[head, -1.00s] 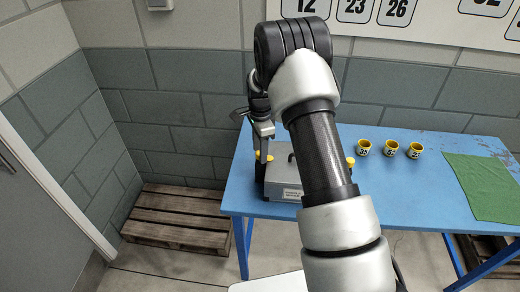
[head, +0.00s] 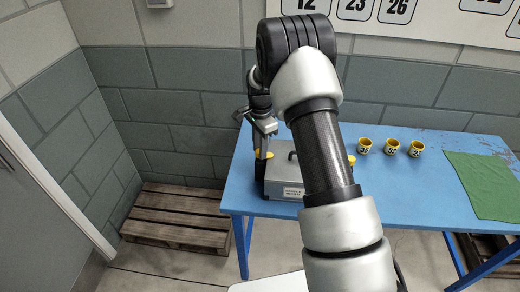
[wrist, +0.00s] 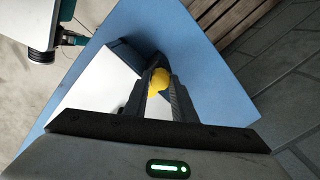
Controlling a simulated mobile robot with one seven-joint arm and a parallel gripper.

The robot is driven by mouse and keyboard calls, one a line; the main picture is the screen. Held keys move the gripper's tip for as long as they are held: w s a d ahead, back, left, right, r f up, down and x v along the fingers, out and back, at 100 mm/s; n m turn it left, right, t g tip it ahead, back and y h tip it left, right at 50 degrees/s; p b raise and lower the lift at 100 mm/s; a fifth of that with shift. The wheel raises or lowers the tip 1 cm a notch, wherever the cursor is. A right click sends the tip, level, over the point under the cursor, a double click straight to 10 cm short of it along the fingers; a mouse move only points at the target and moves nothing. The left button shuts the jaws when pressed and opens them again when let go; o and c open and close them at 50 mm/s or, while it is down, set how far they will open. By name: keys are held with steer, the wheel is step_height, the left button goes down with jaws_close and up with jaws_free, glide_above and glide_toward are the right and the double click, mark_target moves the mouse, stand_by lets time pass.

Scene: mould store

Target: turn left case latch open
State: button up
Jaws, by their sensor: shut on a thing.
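The grey case (head: 283,178) stands on the blue table near its left end, with a label on its front and a dark handle on top. It is partly behind my arm. The left case latch (wrist: 158,79) is a yellow knob at the case's left side. My gripper (head: 262,154) points down at it, and in the wrist view my fingers (wrist: 160,88) are closed around the yellow knob.
Several small yellow cups, one of them here (head: 390,146), stand right of the case on the blue table (head: 400,185). A green cloth (head: 484,184) lies at the right end. A wooden pallet (head: 178,215) is on the floor to the left.

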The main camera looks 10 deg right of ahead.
steer(key=n+b, duration=0.1)
steer(key=n, duration=0.3)
steer(key=shift+b, duration=0.4)
steer(key=n+b, duration=0.1)
steer(key=n, duration=0.6)
steer(key=shift+w+n, duration=0.1)
steer(key=shift+n, duration=0.3)
steer(key=shift+n+b, duration=0.4)
steer(key=shift+n, duration=1.5)
steer(key=o, duration=1.1)
step_height(320, 180, up, 18)
steer(key=shift+d+f, duration=0.1)
steer(key=shift+f, duration=0.1)
